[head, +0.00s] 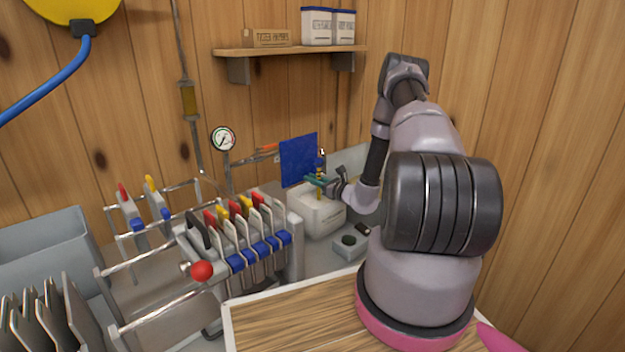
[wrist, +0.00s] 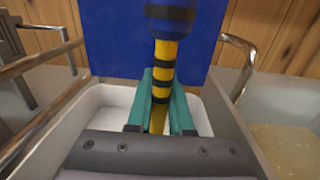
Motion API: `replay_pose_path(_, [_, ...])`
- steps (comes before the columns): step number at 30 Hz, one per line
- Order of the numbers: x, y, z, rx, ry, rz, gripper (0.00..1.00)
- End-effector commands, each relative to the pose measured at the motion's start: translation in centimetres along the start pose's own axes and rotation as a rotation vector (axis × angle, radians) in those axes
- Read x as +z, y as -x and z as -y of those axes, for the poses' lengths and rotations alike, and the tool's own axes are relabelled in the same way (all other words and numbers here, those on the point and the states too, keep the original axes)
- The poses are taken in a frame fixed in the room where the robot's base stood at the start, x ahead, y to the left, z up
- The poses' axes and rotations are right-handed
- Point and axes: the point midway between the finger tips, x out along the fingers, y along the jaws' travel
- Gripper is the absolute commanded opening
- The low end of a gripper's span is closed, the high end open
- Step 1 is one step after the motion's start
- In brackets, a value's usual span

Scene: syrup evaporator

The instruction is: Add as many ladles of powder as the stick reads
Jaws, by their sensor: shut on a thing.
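My gripper (head: 320,182) has green fingers and is at the white tub (head: 322,218), in front of the blue panel. In the wrist view my gripper (wrist: 158,100) is shut on a yellow handle with black bands (wrist: 163,62). The handle is close to upright, with a dark blue and black top. Its lower end is hidden behind my gripper, so I cannot tell if it is the ladle or the stick. The white tub (wrist: 98,98) lies below, with pale contents partly in view. I cannot make out a stick reading.
The blue panel (head: 299,160) stands behind the tub. A row of levers with red, yellow and white grips (head: 245,235) is to the left. A small grey box with a dark round top (head: 349,243) sits at front right. A shelf (head: 290,50) holds labelled boxes above.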

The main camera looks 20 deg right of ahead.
Motion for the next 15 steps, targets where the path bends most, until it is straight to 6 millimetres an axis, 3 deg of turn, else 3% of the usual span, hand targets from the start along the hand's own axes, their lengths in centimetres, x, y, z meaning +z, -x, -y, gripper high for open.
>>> replay_pose_path(15, [5.9,-0.1,0.1,0.001,0.002,0.011,0.00])
